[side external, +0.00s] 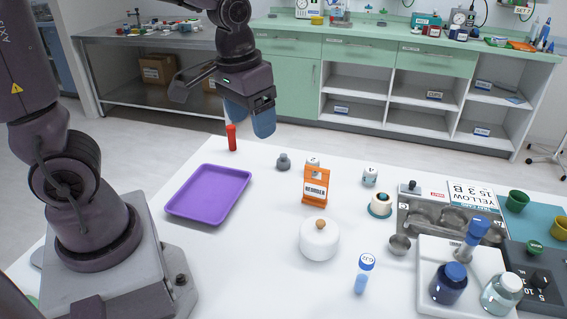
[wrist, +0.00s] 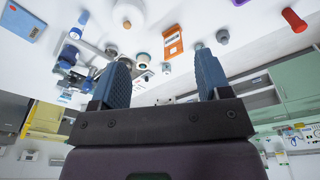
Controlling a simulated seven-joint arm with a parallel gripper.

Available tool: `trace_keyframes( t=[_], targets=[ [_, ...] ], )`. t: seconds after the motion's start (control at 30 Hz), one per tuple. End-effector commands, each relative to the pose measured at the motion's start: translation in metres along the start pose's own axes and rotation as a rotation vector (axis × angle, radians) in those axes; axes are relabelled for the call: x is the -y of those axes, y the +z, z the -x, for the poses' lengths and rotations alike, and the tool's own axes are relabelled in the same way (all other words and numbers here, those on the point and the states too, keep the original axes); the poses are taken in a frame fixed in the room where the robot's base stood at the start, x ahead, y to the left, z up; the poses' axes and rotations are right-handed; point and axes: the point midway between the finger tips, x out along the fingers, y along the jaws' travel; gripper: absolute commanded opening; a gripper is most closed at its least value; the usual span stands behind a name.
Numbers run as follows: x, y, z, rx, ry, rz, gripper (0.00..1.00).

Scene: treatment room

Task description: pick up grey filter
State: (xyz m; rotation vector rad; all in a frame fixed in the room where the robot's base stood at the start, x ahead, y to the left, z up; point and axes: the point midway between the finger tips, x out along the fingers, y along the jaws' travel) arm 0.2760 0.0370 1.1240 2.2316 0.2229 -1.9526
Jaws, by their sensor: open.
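The grey filter (side external: 283,161) is a small, dark grey, stubby piece with a narrower top. It stands on the white table between the red cylinder and the orange packet. It also shows in the wrist view (wrist: 222,36), just beyond the right fingertip. My gripper (side external: 250,122) has blue fingers and is in the air above the far edge of the table, up and left of the filter. In the wrist view my gripper (wrist: 163,62) has its fingers well apart, with nothing held between them.
A purple tray (side external: 208,195) lies left of the filter. A red cylinder (side external: 232,138) stands near the far edge. A white lidded pot (side external: 319,240) is nearer the front. Jars and racks crowd the right side.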

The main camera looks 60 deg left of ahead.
Motion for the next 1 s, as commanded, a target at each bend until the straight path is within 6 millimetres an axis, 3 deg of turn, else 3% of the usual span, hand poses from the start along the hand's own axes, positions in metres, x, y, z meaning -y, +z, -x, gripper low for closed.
trace_keyframes(
  t=[0.27, 0.4, 0.53, 0.63, 0.77, 1.0],
  targets=[
    [0.047, -0.071, -0.088, 0.085, -0.167, 0.367, 0.7],
    [0.077, -0.101, -0.133, 0.054, -0.277, 0.557, 0.7],
    [0.104, -0.127, -0.165, -0.02, -0.362, 0.722, 0.7],
    [0.12, -0.15, -0.178, -0.117, -0.396, 0.854, 0.7],
    [0.124, -0.178, -0.169, -0.24, -0.36, 1.001, 0.7],
    [0.129, -0.18, -0.179, -0.275, -0.341, 1.109, 0.7]
  ],
)
